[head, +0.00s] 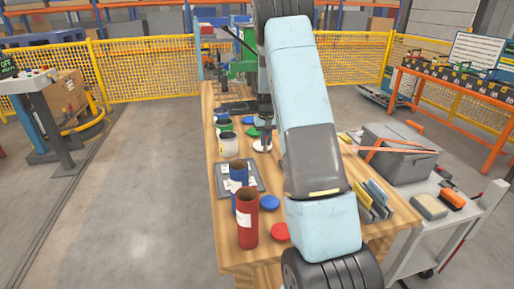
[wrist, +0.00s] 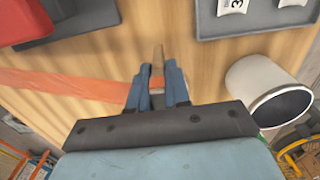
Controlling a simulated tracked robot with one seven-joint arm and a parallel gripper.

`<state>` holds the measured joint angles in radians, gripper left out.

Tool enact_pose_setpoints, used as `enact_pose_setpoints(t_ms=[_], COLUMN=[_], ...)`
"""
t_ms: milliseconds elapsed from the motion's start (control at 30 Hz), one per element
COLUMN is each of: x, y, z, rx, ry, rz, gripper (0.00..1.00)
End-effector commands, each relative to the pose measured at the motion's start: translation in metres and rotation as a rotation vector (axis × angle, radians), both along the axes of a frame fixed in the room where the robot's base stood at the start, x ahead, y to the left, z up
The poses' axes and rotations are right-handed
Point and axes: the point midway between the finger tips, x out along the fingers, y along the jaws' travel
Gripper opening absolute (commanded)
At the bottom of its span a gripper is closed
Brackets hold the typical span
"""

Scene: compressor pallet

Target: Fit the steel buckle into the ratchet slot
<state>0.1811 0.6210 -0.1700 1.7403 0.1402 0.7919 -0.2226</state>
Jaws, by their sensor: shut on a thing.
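My gripper (wrist: 158,75) points at the wooden bench, its two blue fingers close together. A small tan-brown piece (wrist: 158,56) sits between the fingertips and looks like the buckle, though its steel is not clear. An orange strap (wrist: 65,86) runs from the left edge of the wrist view to the fingers, and orange shows between them. In the head view my gripper (head: 264,147) is small and dark, low over the bench beside my arm; the strap (head: 395,149) shows right of the arm, across a grey case. I cannot make out the ratchet slot in either view.
A red object (wrist: 22,22) is at upper left. On the bench (head: 220,180) stand a red cylinder (head: 247,218) and a blue one (head: 238,177).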

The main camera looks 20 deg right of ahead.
Motion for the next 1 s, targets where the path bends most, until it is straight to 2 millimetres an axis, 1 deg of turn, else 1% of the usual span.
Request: enact_pose_setpoints(t_ms=[33,100,167,467,500,733,1000], x=[-0.001,-0.001,-0.001,-0.001,-0.001,-0.001,-0.001], y=[-0.001,-0.002,-0.002,-0.004,-0.004,-0.004,-0.004], z=[-0.010,-0.018,-0.023,-0.025,-0.025,-0.025,-0.023], rx=[0.000,0.001,-0.001,-0.001,-0.001,-0.001,-0.001], ry=[0.004,0.003,0.002,0.001,0.001,0.001,0.000], rz=[-0.002,-0.002,-0.002,-0.004,-0.004,-0.005,-0.005], gripper=[0.00,0.00,0.00,0.00,0.20,0.42,0.42])
